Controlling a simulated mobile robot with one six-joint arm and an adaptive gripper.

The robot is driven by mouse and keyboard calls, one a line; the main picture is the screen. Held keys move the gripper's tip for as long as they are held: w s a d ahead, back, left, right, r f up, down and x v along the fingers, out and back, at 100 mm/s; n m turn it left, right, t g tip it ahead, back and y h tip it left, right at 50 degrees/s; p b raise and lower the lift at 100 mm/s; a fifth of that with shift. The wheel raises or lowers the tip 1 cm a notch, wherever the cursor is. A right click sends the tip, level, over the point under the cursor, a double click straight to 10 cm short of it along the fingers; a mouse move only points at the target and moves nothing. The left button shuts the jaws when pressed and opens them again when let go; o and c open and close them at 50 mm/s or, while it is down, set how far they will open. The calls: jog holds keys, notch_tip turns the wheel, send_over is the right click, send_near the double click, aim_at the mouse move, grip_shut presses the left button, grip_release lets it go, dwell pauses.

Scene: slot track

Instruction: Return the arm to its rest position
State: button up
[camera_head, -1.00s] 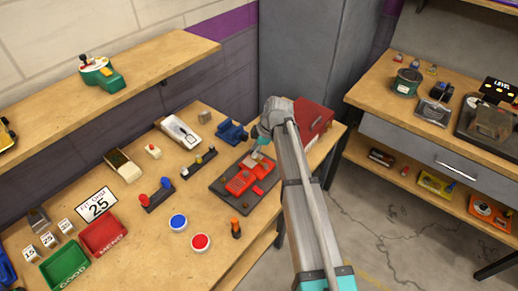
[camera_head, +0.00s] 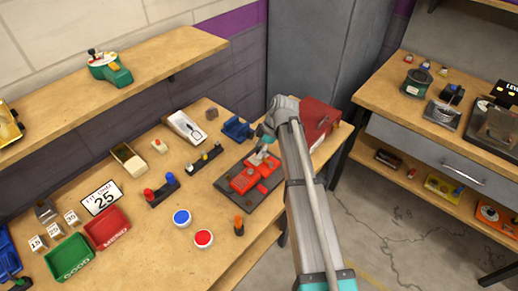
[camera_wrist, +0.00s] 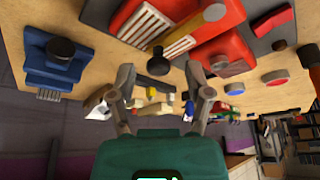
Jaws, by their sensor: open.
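My arm reaches from the lower right of the head view over the workbench (camera_head: 146,258). My gripper (camera_head: 260,154) is small there, just above the far side of a red device (camera_head: 243,181) on a dark base plate (camera_head: 224,186). In the wrist view my gripper (camera_wrist: 160,82) has its two fingers spread, with nothing held between them. The red device with light grilles (camera_wrist: 190,28) fills the top of that view, ahead of the fingers. I cannot tell the exact gap between fingers and device.
A blue vise-like tool (camera_head: 237,129) and a red box (camera_head: 318,118) flank the arm. The bench also holds a green bin (camera_head: 68,257), a red bin (camera_head: 107,228), two round buttons and small parts. A shelf (camera_head: 150,75) runs along the wall. A second bench (camera_head: 385,92) stands right.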

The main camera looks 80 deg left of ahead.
dwell(0.5)
jog(key=shift+w, duration=0.1)
jog(key=shift+w+d, duration=0.15)
jog(key=shift+w, duration=0.15)
jog(key=w+d+m+t+y, duration=0.1)
jog(key=w+d+m, duration=0.4)
jog(key=w, duration=0.6)
jog(key=w+d+m, duration=0.3)
jog(key=w+d, duration=0.5)
jog(key=w, duration=0.2)
jog(key=w+d+m+t+p, duration=0.15)
jog(key=w+d+m, duration=0.65)
jog(key=w+d, duration=1.15)
jog(key=d+m+t+h, duration=0.1)
jog(key=d+m, duration=1.7)
jog(key=d, duration=3)
jog(key=shift+r+t+h, duration=0.25)
jog(key=shift+t+h, duration=0.05)
jog(key=shift+t, duration=0.15)
jog(key=shift+w+d, duration=0.1)
